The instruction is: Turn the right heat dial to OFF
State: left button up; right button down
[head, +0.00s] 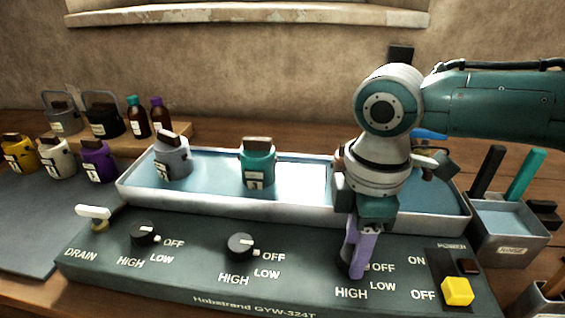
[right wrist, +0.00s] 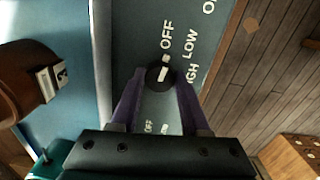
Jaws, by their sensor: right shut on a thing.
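The right heat dial (right wrist: 154,78) is a round black knob with a white mark, on the dark green control panel (head: 200,272). My right gripper (head: 356,266) reaches down to it, with its purple fingers shut on it. In the right wrist view, the fingers of the right gripper (right wrist: 158,88) lie on either side of the dial. The white mark runs upward, roughly toward the word OFF; its exact setting is hard to tell. In the head view the fingers hide most of this dial. My left gripper is not in view.
The left dial (head: 143,233) and middle dial (head: 240,246) sit left on the panel. A yellow switch (head: 457,291) is to the right. Behind is a long blue water bath (head: 305,177) with a grey bottle (head: 172,157) and a teal bottle (head: 257,165). A rinse bin (head: 508,243) stands far right.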

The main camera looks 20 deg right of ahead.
jog(key=shift+n, duration=0.9)
jog(key=shift+p, duration=0.3)
jog(key=shift+c, duration=1.9)
grip_release()
notch_tip(320, 180, up, 10)
jog(key=p, duration=0.1)
